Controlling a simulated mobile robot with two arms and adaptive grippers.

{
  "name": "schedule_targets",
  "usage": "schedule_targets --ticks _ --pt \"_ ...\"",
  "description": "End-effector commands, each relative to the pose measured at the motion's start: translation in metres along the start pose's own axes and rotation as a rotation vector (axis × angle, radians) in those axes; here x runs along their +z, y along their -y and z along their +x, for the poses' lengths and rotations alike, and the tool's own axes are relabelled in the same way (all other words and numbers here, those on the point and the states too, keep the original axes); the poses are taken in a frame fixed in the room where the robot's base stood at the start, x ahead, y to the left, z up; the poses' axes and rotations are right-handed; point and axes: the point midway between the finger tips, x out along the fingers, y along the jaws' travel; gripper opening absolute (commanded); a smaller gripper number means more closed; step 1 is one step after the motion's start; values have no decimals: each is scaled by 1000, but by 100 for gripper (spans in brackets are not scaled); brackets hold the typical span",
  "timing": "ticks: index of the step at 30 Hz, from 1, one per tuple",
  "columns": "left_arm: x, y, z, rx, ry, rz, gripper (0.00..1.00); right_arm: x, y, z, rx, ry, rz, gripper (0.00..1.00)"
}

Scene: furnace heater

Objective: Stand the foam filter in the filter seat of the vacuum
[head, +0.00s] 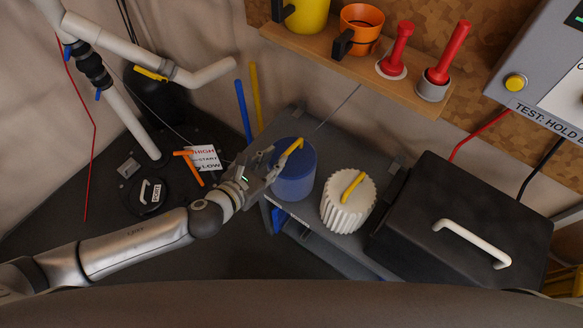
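The foam filter, a blue cylinder (293,184) with a yellow handle on top, stands upright on a grey shelf. My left gripper (272,164) is at its left side, close to the lower end of the yellow handle. Its fingers look spread apart; I see no clear grip on the handle. My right gripper is not in view. I cannot tell for sure which part is the vacuum's filter seat.
A white pleated filter (347,205) with a yellow handle stands right of the blue one on the grey shelf (318,229). A black box (465,235) with a white handle is farther right. Above, a wooden shelf (345,65) holds mugs and red plungers. White pipes (130,50) rise at upper left.

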Motion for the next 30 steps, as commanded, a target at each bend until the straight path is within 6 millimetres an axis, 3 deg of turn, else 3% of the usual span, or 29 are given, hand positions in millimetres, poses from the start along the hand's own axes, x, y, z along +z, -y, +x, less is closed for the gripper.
schedule_targets --ticks 10,17,25,30 --pt "-3 1 44 -16 3 73 23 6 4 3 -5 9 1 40" --pt "-3 2 60 -16 3 71 23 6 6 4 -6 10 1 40" --pt "-6 2 96 -14 3 70 23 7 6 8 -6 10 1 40" --pt "-7 3 108 -16 2 68 23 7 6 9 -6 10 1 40"
